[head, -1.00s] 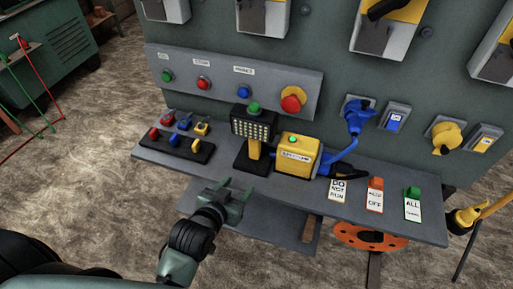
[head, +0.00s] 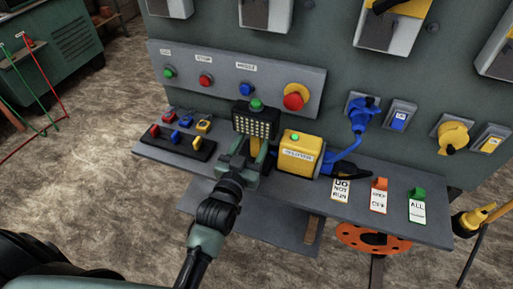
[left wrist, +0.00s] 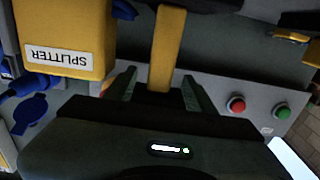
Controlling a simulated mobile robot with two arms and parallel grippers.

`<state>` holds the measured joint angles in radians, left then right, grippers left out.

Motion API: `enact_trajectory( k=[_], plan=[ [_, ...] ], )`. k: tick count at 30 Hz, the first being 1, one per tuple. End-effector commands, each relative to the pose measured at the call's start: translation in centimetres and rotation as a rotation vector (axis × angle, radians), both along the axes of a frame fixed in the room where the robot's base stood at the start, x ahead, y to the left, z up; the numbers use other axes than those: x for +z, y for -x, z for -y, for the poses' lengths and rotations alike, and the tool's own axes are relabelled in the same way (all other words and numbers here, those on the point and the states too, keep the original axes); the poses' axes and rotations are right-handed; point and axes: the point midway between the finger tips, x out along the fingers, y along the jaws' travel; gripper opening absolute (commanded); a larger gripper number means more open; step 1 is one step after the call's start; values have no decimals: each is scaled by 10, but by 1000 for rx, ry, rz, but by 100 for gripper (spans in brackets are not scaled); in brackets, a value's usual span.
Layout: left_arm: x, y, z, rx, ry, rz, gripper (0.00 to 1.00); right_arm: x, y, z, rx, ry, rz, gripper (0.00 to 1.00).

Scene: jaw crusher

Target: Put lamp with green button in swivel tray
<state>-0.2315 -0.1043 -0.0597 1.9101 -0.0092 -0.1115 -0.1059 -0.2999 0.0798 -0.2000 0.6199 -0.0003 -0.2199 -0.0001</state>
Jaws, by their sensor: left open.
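The lamp (head: 256,122) has a black head with a grid of small lights, a green button on top and a yellow stem. It stands upright on the grey shelf. My left gripper (head: 250,158) is open at the stem, just below the head. In the left wrist view the yellow stem (left wrist: 167,50) shows between the two open fingers (left wrist: 160,92); I cannot tell whether they touch it. The gripper hides the lamp's base. A grey plate (head: 283,238) juts out under the shelf, possibly the swivel tray. My right gripper is not in view.
The yellow splitter box (head: 300,158) stands close right of the lamp, with a blue plug and cable (head: 350,145). A black rack with coloured switches (head: 178,142) is to the left. Tags (head: 378,196) lie on the shelf's right. A button panel (head: 225,75) rises behind.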

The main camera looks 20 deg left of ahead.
Motion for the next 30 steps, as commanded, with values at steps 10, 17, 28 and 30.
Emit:
enact_trajectory(
  k=[10, 17, 28, 30],
  plan=[
    [1, -32, 1, 0, 0, -1, 55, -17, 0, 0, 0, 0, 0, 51],
    [1, -31, 1, 0, 0, -2, 30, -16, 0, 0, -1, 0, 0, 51],
    [1, -31, 1, 0, 0, -1, 0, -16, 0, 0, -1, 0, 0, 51],
    [1, -31, 1, 0, 0, -2, 0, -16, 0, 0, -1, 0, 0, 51]
  ],
)
